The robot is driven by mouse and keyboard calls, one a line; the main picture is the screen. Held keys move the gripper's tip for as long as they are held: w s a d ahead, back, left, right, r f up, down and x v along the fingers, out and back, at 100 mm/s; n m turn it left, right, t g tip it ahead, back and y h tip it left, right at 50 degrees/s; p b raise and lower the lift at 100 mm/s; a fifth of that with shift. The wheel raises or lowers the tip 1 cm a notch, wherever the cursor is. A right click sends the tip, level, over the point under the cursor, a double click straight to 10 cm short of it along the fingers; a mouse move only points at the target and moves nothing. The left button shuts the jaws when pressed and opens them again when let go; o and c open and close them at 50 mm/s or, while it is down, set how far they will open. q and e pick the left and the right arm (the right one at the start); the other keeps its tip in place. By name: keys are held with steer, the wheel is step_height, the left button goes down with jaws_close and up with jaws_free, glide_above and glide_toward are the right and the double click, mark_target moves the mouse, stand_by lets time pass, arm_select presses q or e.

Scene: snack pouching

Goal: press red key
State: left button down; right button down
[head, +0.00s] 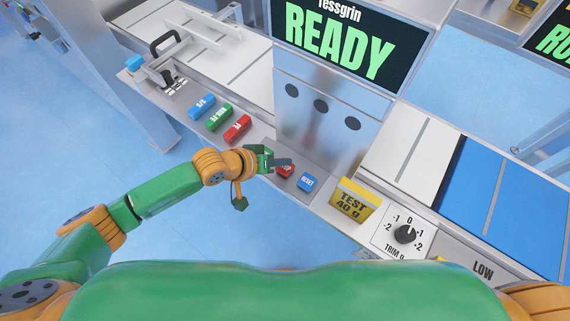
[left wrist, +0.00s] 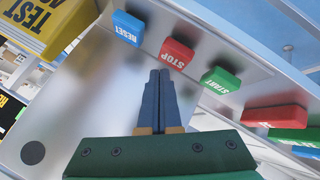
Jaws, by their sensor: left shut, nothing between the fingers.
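A red key (head: 237,128) with a white label is at the end of a slanted row on the panel, beside a green key (head: 218,117) and a blue key (head: 202,106). The red key also shows at the right of the left wrist view (left wrist: 273,116). A second red button, marked STOP (left wrist: 177,54), sits between the green START (left wrist: 221,80) and blue RESET (left wrist: 128,28) buttons. My left gripper (head: 285,162) is shut and empty. In the head view it partly covers STOP (head: 286,172). In the left wrist view its fingertips (left wrist: 159,75) point towards STOP; I cannot tell whether they touch.
The screen (head: 345,45) reads READY. A yellow TEST 40 g block (head: 352,200) and a TRIM dial (head: 405,233) stand right of RESET. A black handle (head: 165,42) is at the far left. A metal face with dark round holes rises behind the buttons.

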mark_target(282, 170)
arm_select(q)
steer(key=shift+f, duration=0.1)
stand_by(0.7)
steer(key=shift+f, duration=0.3)
steer(key=shift+f+b, duration=0.4)
steer(key=shift+f, duration=0.15)
stand_by(0.6)
steer(key=shift+r+p, duration=0.95)
steer(key=shift+p, duration=0.15)
step_height(282, 170, up, 5)
steer(key=p, duration=0.5)
steer(key=shift+r+p, duration=0.1)
steer(key=shift+p, duration=0.25)
